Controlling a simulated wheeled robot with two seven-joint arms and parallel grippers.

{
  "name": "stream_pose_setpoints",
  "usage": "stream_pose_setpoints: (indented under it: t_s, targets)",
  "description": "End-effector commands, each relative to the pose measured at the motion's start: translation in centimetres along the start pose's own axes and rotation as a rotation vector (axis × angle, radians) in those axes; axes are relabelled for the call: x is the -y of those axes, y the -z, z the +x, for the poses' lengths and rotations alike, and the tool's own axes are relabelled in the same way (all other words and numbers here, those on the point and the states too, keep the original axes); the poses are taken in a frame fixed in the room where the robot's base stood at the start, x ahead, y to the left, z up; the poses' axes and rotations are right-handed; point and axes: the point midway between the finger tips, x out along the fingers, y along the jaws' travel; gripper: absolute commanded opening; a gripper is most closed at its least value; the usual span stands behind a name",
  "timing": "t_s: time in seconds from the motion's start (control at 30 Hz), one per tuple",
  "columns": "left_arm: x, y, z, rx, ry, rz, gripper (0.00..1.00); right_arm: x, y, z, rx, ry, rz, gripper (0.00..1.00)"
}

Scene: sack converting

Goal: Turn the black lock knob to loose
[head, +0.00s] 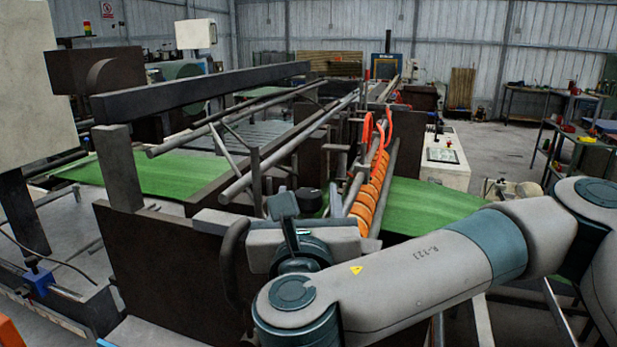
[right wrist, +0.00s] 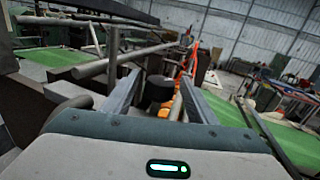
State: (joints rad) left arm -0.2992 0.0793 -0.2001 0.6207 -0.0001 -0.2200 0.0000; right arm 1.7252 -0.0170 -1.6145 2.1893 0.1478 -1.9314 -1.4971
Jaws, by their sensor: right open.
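The black lock knob (head: 309,200) is a short dark cylinder on the machine, left of the orange-wrapped roller (head: 371,192) in the head view. My right gripper (head: 296,202) is right by it, with the wrist and palm hiding part of the machine in front. In the right wrist view, the knob (right wrist: 157,92) shows between the two spread fingers of my right gripper (right wrist: 162,80). The gripper is open and has a gap on each side of the knob. I cannot tell how far ahead of the fingertips the knob is. My left gripper is not in view.
Long grey bars (head: 290,150) run close to the knob on the left. Orange hoses (head: 388,128) rise behind the roller. A green web (head: 430,207) lies to the right and another part (head: 150,175) to the left. A control cabinet (head: 444,158) stands farther back.

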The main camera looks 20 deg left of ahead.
Motion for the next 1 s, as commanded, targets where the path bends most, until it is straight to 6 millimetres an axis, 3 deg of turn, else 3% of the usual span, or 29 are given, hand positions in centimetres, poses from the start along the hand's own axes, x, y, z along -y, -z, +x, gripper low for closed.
stream_pose_setpoints:
  t_s: [0.1,0.3,0.7,0.9,1.0]
  targets:
    - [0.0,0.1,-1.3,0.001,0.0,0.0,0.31,0.1,-0.4,1.9,-0.001,0.003,-0.001,0.52]
    - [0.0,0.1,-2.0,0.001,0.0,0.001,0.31,0.1,-0.2,3.8,0.0,0.001,-0.001,0.52]
    - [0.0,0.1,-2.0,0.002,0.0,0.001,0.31,0.0,0.0,4.3,0.0,0.0,-0.001,0.52]
    - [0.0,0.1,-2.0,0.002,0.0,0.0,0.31,0.0,0.0,4.2,0.0,-0.001,-0.001,0.11]
    - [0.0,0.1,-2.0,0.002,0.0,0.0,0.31,0.0,0.0,4.2,0.0,-0.001,-0.001,0.11]
